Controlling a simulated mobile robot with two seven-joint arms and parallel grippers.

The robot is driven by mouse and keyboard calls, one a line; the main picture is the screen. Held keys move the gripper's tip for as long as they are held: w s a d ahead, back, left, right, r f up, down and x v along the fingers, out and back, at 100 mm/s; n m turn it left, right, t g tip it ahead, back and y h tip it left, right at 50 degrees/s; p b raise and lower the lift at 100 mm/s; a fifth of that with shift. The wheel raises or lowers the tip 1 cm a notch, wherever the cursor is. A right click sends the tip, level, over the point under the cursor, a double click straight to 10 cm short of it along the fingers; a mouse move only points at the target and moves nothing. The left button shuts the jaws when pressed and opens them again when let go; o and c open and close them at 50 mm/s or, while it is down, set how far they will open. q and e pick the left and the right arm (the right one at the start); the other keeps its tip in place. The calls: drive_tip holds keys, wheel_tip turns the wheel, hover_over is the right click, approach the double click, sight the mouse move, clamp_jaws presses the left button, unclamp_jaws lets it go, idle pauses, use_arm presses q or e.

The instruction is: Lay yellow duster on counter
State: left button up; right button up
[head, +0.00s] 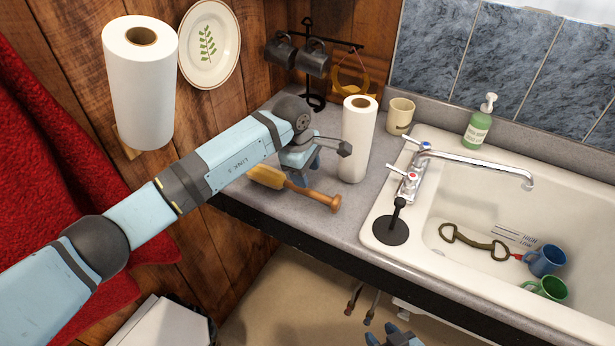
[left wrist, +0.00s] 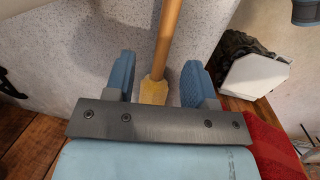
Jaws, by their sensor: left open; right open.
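The yellow duster (head: 268,176) appears to lie on the grey counter (head: 288,213) near its front edge, with its wooden handle pointing right. My left gripper (head: 304,168) is open just above and behind the duster, and its wrist hides part of the counter. In the left wrist view the duster's handle (left wrist: 168,40) and yellow end (left wrist: 153,92) show between the two spread blue fingers of my left gripper (left wrist: 158,76); no grip on it shows. My right gripper (head: 398,339) shows only partly at the bottom edge, low in front of the counter, and is open.
A paper towel roll (head: 357,140) and a beige mug (head: 400,115) stand behind the duster. A sink (head: 455,200) with a tap, a black plunger (head: 392,229) and cups is at right. A rack with dark mugs (head: 313,58) stands at the back corner. Bare counter lies around the duster.

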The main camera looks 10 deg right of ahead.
use_arm(q)
wheel_tip(320, 180, up, 11)
drive_tip(key=a+b, duration=0.2)
drive_tip(key=s+d+f+n+g+h+p, duration=0.1)
drive_tip(key=s+d+n+h+p, duration=0.15)
drive_tip(key=s+n+h, duration=0.55)
drive_tip(key=s+d+f+n+g+h+p, duration=0.1)
drive_tip(key=s+d+n+h, duration=0.2)
drive_tip(key=s+n+h, duration=0.5)
drive_tip(key=a+f+n+t+y+p, duration=0.1)
drive_tip(key=a+f+n+t+y, duration=0.3)
drive_tip(key=a+n+t, duration=0.75)
drive_tip(key=a+f+n+t+y+p, duration=0.15)
drive_tip(key=a+f+n+t, duration=0.4)
drive_tip(key=n, duration=1.05)
drive_tip(key=s+a+f+n+g+y, duration=0.4)
drive_tip(key=s+a+f+n+y, duration=0.5)
drive_tip(key=s+a+f+n, duration=0.3)
drive_tip(key=s+f+n, duration=0.2)
drive_tip(key=s+f, duration=0.2)
drive_tip(key=shift+s+a+g+p, duration=0.2)
drive_tip(key=shift+a+g+p, duration=0.1)
drive_tip(key=shift+p, duration=0.1)
